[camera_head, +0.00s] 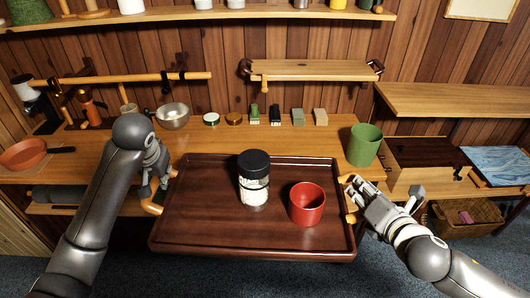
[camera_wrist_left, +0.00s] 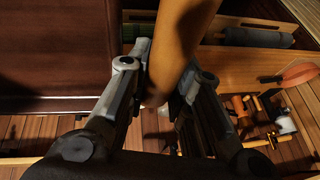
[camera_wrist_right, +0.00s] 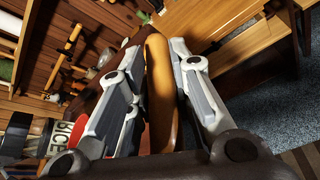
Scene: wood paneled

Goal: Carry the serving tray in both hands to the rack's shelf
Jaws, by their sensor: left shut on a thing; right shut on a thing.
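The dark brown serving tray (camera_head: 200,225) is in front of the wooden counter in the head view, bearing a jar (camera_head: 254,180) with a black lid and white label and a red cup (camera_head: 307,204). Both stand upright. My left gripper (camera_head: 156,196) is shut on the tray's left handle; the wrist view shows the orange-brown handle (camera_wrist_left: 180,40) between its fingers. My right gripper (camera_head: 352,193) is shut on the right handle, also seen in the right wrist view (camera_wrist_right: 160,90). I cannot tell which shelf is the rack's.
The counter (camera_head: 210,142) behind the tray holds a metal bowl (camera_head: 173,116), small tins, several small blocks and a green cup (camera_head: 364,145). A small wall shelf (camera_head: 310,70) and a bare right-hand shelf (camera_head: 460,100) look empty on top. A wicker basket (camera_head: 465,219) sits low at right.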

